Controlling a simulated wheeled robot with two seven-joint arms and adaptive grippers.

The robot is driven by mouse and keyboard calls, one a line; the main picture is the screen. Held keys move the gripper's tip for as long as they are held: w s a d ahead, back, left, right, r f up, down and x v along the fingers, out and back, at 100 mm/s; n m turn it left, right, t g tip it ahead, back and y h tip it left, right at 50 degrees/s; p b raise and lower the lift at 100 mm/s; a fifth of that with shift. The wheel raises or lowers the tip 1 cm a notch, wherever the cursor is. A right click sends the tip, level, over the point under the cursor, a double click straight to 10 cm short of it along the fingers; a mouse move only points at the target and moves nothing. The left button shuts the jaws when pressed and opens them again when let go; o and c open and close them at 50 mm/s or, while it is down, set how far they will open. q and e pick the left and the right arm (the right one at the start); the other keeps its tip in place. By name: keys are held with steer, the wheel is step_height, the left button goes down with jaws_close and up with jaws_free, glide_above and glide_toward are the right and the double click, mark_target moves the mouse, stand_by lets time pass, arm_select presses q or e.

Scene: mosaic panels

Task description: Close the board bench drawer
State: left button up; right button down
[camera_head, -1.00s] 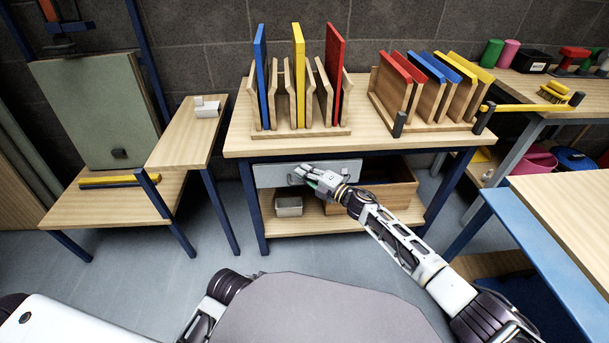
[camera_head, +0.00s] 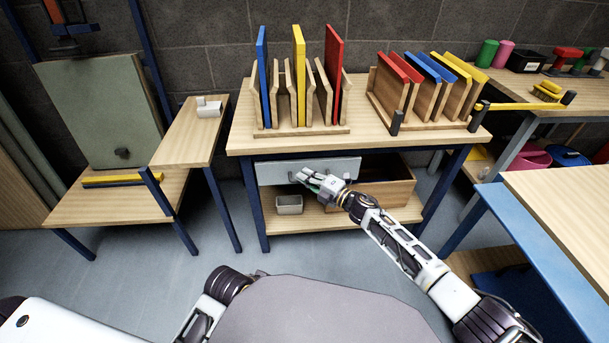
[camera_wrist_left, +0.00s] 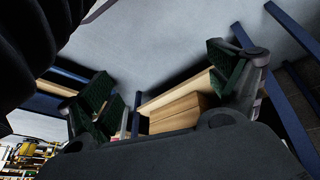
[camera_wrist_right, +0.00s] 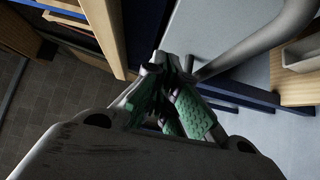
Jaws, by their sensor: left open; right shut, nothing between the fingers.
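The board bench (camera_head: 240,140) has a grey drawer front (camera_head: 338,166) just under its top, left of centre. In the head view the front's upper edge lies close below the bench top's front edge. How far the drawer stands out cannot be told. My right gripper (camera_head: 308,178) is shut and empty at the drawer front, by its handle. In the right wrist view its fingertips (camera_wrist_right: 172,66) are together beside the grey handle bar (camera_wrist_right: 258,42); contact is unclear. My left gripper (camera_wrist_left: 168,84) is open and empty in the left wrist view, away from the drawer.
Racks with coloured boards (camera_head: 299,75) stand on the bench. A small grey bin (camera_head: 289,204) and a wooden crate (camera_head: 390,191) sit on its lower shelf. A side table (camera_head: 190,150) stands left, and a blue-edged bench (camera_head: 540,250) right. The floor in front is clear.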

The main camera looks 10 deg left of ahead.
arm_select(q)
steer(key=shift+s+a+r+g+y+p, duration=0.25)
steer(key=shift+s+a+g+p, duration=0.35)
steer(key=shift+p, duration=0.85)
arm_select(e)
steer(key=v, duration=1)
steer(key=shift+s, duration=0.25)
arm_select(q)
steer(key=shift+w, duration=0.1)
steer(key=shift+c, duration=0.2)
arm_select(e)
steer(key=shift+d, duration=0.1)
